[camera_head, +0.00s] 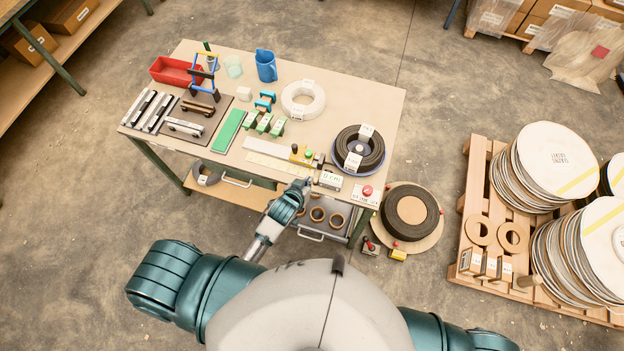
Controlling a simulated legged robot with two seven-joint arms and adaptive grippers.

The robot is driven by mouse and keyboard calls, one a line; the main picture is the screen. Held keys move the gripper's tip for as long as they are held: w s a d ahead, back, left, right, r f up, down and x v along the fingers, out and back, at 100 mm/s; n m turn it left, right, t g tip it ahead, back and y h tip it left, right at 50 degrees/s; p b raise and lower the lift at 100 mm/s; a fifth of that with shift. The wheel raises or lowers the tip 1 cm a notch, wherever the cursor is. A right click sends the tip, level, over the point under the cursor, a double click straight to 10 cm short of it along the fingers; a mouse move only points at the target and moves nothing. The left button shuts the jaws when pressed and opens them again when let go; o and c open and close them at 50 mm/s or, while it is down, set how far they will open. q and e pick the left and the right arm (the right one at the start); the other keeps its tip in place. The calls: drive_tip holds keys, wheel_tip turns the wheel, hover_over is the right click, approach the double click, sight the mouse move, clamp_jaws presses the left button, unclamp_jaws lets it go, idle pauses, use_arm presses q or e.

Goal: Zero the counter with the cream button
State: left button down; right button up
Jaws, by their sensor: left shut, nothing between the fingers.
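A small white counter box (330,180) with dark characters on its face stands near the front edge of the workbench (385,105). The characters are too small to read surely. I cannot clearly make out the cream button. My left gripper (303,185) is shut and empty, its tip just left of the counter box at the bench's front edge. Whether the tip touches anything there cannot be told. My right gripper is out of view; only part of my right arm shows at the bottom.
A red button (367,190) on a white plate is right of the counter. Black coiled belting (359,148) lies behind it. A ruler strip (270,164) and green-and-yellow device (306,156) are close by. A round stand (411,213) and a loaded pallet (477,160) are at right.

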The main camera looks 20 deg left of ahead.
use_arm(q)
drive_tip(key=d+v, duration=0.1)
drive_tip(key=v, duration=0.5)
drive_tip(key=s+a+f+g+b, duration=0.1)
drive_tip(key=s+f, duration=0.3)
drive_tip(key=f, duration=0.8)
drive_tip(key=s+a+f+m+g+b, duration=0.1)
drive_tip(key=s+a+f+g+b, duration=0.1)
drive_tip(key=f, duration=1.1)
drive_tip(key=s+a+f+m+g+b, duration=0.1)
drive_tip(key=s+f+g+b, duration=0.1)
drive_tip(key=s+f, duration=0.5)
wheel_tip(320, 180, down, 5)
drive_tip(key=shift+a+f+y+b, duration=0.15)
drive_tip(key=shift+a+y+b, duration=0.25)
drive_tip(key=shift+b, duration=0.3)
drive_tip(key=s+a+f+g, duration=0.2)
drive_tip(key=s+f, duration=0.4)
drive_tip(key=s, duration=0.5)
drive_tip(key=s+a+f+g, duration=0.2)
drive_tip(key=s+f, duration=0.4)
drive_tip(key=s, duration=0.5)
drive_tip(key=shift+a+f+m+y, duration=0.3)
drive_tip(key=shift+a+f, duration=0.1)
drive_tip(key=shift+a, duration=0.15)
